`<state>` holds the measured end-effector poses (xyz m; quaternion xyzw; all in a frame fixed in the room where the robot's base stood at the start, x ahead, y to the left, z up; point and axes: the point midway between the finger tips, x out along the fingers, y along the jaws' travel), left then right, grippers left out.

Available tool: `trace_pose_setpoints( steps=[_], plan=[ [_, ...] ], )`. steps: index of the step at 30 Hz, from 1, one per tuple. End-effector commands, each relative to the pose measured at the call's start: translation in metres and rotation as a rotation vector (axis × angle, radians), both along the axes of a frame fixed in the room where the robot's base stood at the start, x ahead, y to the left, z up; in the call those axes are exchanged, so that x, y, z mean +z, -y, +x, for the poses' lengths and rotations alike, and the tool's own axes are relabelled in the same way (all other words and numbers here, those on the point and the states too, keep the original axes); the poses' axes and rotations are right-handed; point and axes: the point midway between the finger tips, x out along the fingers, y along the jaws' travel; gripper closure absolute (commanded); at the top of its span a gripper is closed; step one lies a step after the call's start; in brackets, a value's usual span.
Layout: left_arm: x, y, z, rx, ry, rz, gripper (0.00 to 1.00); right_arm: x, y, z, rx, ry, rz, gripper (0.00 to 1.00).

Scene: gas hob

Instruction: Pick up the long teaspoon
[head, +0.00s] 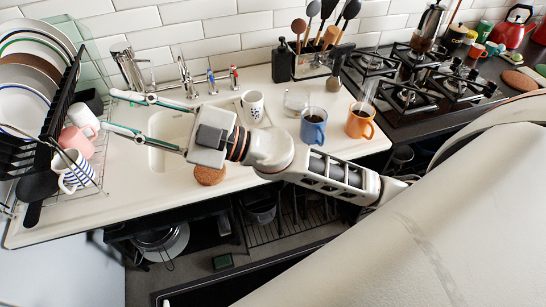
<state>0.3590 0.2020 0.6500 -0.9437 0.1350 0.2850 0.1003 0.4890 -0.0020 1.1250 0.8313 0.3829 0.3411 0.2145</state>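A slim silvery piece, which looks like the handle of the long teaspoon (369,91), stands up out of the orange mug (359,122) at the right end of the white counter. Its lower end is hidden in the mug. My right gripper (108,110) is open and empty, far to the left of it. Its two fingers are spread wide over the left part of the sink and point at the dish rack. My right arm stretches across the counter in front of the mugs. My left gripper is not in view.
A blue mug (313,128) of dark drink stands left of the orange mug. A glass bowl (296,101) and a patterned mug (252,104) are nearby. The dish rack (60,110) is left, the tap (187,78) behind the sink, and the gas hob (408,98) right.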

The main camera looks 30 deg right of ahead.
Motion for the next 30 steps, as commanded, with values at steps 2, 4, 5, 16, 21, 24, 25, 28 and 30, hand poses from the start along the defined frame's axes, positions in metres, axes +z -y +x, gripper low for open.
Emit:
trace_pose_setpoints(
  steps=[2, 4, 5, 16, 21, 24, 25, 28, 30],
  plan=[
    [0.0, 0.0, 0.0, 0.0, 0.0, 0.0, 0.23, -0.014, -0.025, -0.018, 0.159, 0.008, -0.109, 0.73],
    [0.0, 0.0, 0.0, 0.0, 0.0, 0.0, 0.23, -0.036, -0.041, -0.033, 0.284, -0.015, -0.221, 0.73],
    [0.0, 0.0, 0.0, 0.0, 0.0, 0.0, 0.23, -0.047, -0.044, -0.038, 0.331, -0.033, -0.274, 0.73],
    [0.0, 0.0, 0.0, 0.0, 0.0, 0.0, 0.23, -0.207, 0.044, -0.026, 0.476, -0.543, -1.043, 0.73],
    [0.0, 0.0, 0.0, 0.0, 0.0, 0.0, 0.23, -0.239, 0.153, 0.009, 0.227, -0.916, -1.312, 0.73],
    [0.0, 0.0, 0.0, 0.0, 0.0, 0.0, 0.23, -0.24, 0.215, 0.024, 0.03, -1.119, -1.389, 0.73],
    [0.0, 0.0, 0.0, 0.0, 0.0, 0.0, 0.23, -0.238, 0.231, 0.028, -0.025, -1.173, -1.4, 0.73],
    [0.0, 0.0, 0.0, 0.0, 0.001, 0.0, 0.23, -0.232, 0.272, 0.034, -0.185, -1.31, -1.415, 0.73],
    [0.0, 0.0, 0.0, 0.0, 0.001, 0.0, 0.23, -0.227, 0.29, 0.036, -0.26, -1.372, -1.412, 0.73]
  ],
)
